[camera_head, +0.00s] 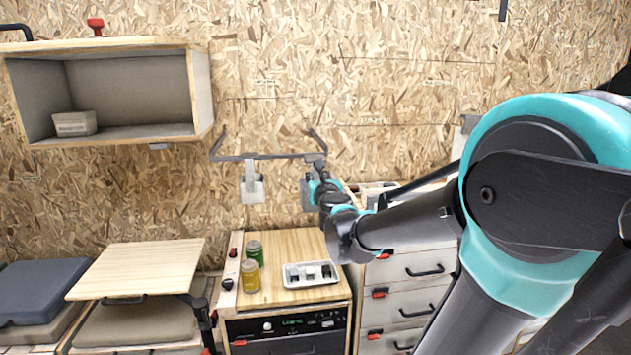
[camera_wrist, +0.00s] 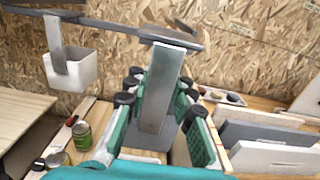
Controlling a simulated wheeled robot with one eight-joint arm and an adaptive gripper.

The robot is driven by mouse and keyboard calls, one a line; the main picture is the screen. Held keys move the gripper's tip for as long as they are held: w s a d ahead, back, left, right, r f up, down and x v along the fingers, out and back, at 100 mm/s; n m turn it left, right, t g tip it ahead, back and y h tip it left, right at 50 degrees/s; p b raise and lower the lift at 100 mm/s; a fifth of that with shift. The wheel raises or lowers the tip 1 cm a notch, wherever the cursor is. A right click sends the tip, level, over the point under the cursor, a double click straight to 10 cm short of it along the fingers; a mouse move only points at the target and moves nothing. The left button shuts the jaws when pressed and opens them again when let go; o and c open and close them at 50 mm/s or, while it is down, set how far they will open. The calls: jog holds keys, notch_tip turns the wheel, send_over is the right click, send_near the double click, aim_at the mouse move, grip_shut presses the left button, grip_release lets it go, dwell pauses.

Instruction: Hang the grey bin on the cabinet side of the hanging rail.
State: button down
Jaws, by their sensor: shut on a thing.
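The dark hanging rail (camera_head: 268,156) is fixed to the wall, right of the open wall cabinet (camera_head: 203,95); it also crosses the top of the wrist view (camera_wrist: 110,26). A white bin (camera_head: 252,190) hangs left of the rail's middle and shows in the wrist view (camera_wrist: 70,68). My gripper (camera_head: 318,180) is at the rail's right end, shut on the grey bin (camera_head: 306,193). In the wrist view its fingers stand either side of the bin's flat grey hanger (camera_wrist: 160,92). The hanger's top overlaps the rail end; I cannot tell whether it is hooked. The gripper hides most of the bin.
Below is a wooden counter (camera_head: 300,245) with a green can (camera_head: 254,252), a yellow can (camera_head: 250,276) and a white tray (camera_head: 310,274). Drawers (camera_head: 405,300) stand at the right. A stretch of rail between the white bin and my gripper is free.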

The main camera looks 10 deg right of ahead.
jog(key=shift+s+r, duration=0.25)
jog(key=shift+s, duration=0.4)
jog(key=shift+s+r, duration=0.2)
jog(key=shift+s, duration=0.45)
jog(key=w+f, duration=0.2)
jog(key=w, duration=1.4)
jog(key=shift+f, duration=0.15)
